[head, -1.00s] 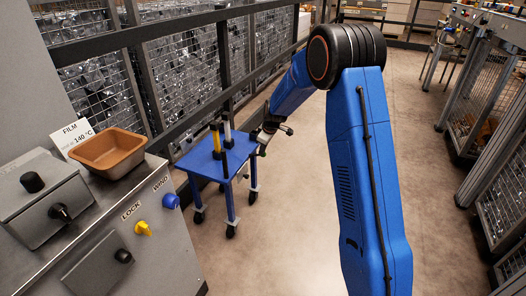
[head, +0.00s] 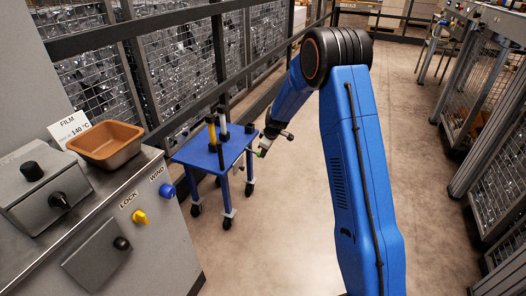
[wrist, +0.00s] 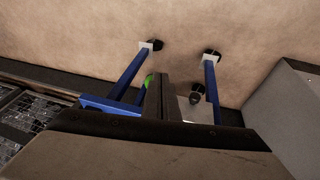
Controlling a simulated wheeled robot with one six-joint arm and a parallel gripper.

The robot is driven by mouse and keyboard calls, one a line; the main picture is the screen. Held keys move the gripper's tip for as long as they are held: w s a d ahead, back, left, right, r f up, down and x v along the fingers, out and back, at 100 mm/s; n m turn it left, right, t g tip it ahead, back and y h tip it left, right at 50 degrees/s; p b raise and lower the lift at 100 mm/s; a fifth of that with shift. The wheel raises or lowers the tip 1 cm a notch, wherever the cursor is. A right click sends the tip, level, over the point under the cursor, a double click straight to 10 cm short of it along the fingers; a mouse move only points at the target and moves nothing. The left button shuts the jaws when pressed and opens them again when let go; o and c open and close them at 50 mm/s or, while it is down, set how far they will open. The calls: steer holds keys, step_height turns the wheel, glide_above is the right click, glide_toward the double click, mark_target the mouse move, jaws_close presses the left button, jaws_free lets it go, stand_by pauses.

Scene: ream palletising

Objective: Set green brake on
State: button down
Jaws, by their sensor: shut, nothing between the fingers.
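A blue cart (head: 196,153) on casters stands left of centre in the head view, with upright posts on its top. My gripper (head: 263,149) is at the cart's right side, about level with its top. A small green part (head: 260,154), likely the green brake, shows at the fingertips. In the wrist view the green part (wrist: 149,81) is mostly hidden behind my dark shut fingers (wrist: 162,88). I cannot tell whether they touch it. The fingers hold nothing. Cart legs and casters show beyond them.
A grey machine cabinet (head: 150,255) with a yellow LOCK knob (head: 140,216), a blue WIND knob (head: 167,191) and a brown tray (head: 106,143) fills the left. A mesh fence (head: 170,75) runs behind the cart. The floor (head: 270,240) right of the cart is clear.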

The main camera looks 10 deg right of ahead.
steer(key=shift+r, duration=0.15)
steer(key=shift+r, duration=0.65)
steer(key=shift+r, duration=0.1)
